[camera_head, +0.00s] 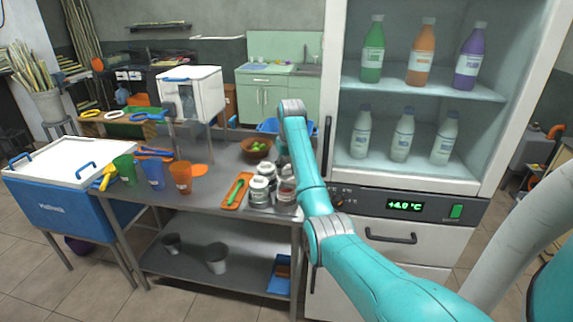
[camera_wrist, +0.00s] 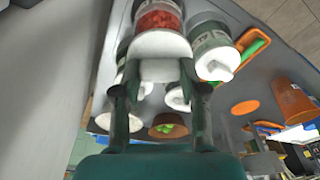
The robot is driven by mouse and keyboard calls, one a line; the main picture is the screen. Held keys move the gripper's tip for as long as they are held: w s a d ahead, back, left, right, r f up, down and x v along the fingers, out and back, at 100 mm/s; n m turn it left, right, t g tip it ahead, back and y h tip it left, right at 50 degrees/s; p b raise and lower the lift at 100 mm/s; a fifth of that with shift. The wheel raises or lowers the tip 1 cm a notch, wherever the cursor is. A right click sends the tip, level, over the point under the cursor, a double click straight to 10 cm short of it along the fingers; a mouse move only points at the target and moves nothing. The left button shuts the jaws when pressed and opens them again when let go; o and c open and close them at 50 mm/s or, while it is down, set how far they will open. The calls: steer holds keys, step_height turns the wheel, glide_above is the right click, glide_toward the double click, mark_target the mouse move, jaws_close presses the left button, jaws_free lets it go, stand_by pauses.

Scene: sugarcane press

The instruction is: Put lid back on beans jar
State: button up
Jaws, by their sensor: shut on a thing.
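My gripper (camera_wrist: 161,75) is shut on the white knob of a lid (camera_wrist: 160,45), which shows between its two dark fingers in the wrist view. The beans jar (camera_wrist: 158,17), clear with red beans inside, is directly beyond the lid, and the lid lines up with its mouth. I cannot tell whether the lid is seated or just above the rim. In the head view the beans jar (camera_head: 287,190) stands at the right end of the jar group, partly hidden by my arm. My gripper is mostly hidden there.
Closed white-lidded jars (camera_head: 259,191) stand close beside it on the metal table (camera_head: 215,200). An orange tray (camera_head: 238,192) with a green-handled tool lies left of them. A bowl of limes (camera_head: 256,148) is behind. The fridge (camera_head: 415,215) stands close on the right.

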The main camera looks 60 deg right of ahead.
mark_target(287, 174)
steer(key=shift+f, duration=2.15)
steer(key=shift+f, duration=0.1)
stand_by(0.8)
steer(key=o, duration=1.7)
steer(key=shift+r, duration=3.5)
jaws_close()
steer(key=shift+f, duration=0.1)
